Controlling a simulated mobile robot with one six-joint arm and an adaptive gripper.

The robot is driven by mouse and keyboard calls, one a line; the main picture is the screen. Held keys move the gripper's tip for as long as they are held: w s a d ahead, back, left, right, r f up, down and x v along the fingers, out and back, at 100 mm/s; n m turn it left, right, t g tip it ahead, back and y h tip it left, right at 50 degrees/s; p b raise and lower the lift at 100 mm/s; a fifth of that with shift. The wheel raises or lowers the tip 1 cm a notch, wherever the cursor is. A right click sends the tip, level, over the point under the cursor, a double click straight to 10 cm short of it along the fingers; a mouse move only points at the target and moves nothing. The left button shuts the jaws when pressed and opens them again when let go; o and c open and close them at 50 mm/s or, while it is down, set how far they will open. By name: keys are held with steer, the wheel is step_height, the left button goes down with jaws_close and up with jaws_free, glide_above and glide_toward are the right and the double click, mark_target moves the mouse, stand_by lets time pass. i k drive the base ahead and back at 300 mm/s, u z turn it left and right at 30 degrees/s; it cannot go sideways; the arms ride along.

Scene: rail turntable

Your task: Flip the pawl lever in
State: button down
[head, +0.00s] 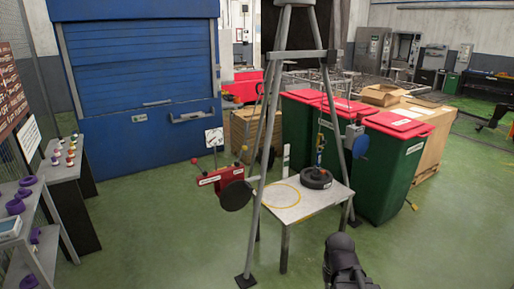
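A grey A-frame (259,150) stands mid-floor. A blue winch-like unit with a pale box (354,138) sits on its right leg. A red unit (219,179) with a white label, red-knobbed levers and a black disc (236,196) is at the left leg. I cannot tell which small part is the pawl lever. A black ring-shaped weight (316,178) sits on a small pale table (297,207), under a hanging line. My black gripper (340,248) is at the bottom edge, apart from all of these; its fingers cannot be made out.
Green bins with red lids (393,165) and a cardboard box (382,95) stand behind right. A shelf (30,240) with purple rings and a stand (68,170) with small coloured knobs are at left. The green floor in front is clear.

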mark_target(244, 148)
steer(key=u, duration=0.05)
steer(key=i, duration=1.3)
steer(key=u, duration=0.55)
